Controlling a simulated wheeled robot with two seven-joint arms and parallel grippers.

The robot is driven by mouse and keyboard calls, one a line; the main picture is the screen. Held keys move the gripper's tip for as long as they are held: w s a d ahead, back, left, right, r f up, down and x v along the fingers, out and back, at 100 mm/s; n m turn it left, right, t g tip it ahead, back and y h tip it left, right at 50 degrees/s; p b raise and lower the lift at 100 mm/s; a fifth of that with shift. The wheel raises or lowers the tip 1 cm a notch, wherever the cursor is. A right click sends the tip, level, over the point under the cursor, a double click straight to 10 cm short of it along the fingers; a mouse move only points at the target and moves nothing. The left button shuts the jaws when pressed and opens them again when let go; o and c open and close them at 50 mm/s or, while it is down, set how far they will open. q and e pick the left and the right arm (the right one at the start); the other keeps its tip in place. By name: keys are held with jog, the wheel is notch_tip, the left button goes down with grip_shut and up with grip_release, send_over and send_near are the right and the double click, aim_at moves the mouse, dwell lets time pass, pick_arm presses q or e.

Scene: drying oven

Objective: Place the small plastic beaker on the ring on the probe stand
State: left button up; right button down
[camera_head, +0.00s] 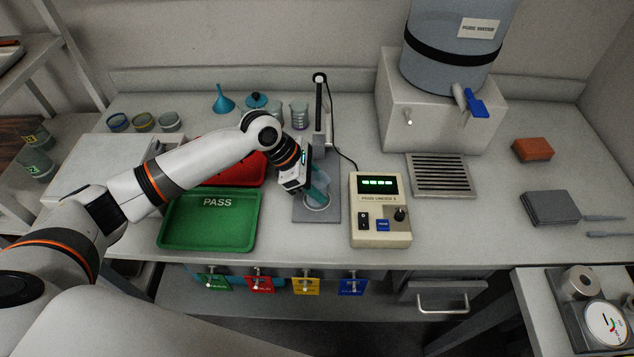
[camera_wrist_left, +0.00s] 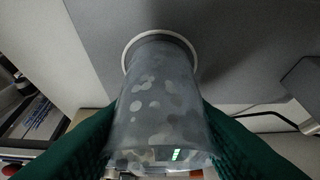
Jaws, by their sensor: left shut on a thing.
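My left gripper (camera_head: 318,186) is shut on the small plastic beaker (camera_wrist_left: 160,105), which is clear with pale round spots. The green finger pads press on both sides of the beaker in the left wrist view. In the head view the beaker is mostly hidden by the gripper. The probe stand's grey base plate (camera_head: 300,214) bears a white ring (camera_head: 317,206). In the left wrist view the ring (camera_wrist_left: 127,48) shows around the far end of the beaker, roughly lined up with it. I cannot tell whether the beaker touches it. My right gripper is not in view.
A meter box (camera_head: 380,215) stands close to the right of the base plate. The stand's black post (camera_head: 319,105) rises behind the gripper. A green PASS tray (camera_head: 208,222) and a red tray (camera_head: 236,168) lie to the left. Other glassware (camera_head: 299,115) stands behind.

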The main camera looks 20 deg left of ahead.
pick_arm(q)
jog(key=o, duration=1.1)
jog(key=v, duration=1.2)
